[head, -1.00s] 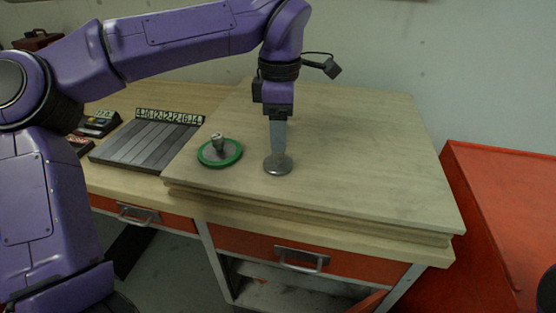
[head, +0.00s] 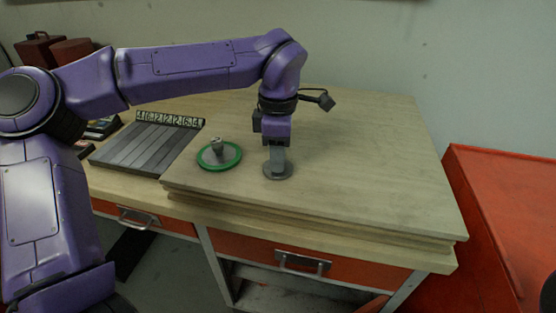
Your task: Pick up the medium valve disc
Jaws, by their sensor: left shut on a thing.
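A grey valve disc (head: 284,174) lies flat on the raised wooden board, near the board's middle left. I take it for the medium valve disc, though its size label is not visible. My left gripper (head: 277,160) points straight down over its centre and is shut on its upright stem, which the fingers mostly hide. The disc appears to rest on the board. A second, wider disc with a green rim (head: 233,163) and a metal stem lies to its left, apart from the gripper. My right gripper is not in view.
The wooden board (head: 370,170) is clear to the right. A grey slatted plate with a numbered strip (head: 150,147) lies on the bench at left. A red cabinet (head: 495,210) stands at right. An orange drawer (head: 240,243) is below the bench top.

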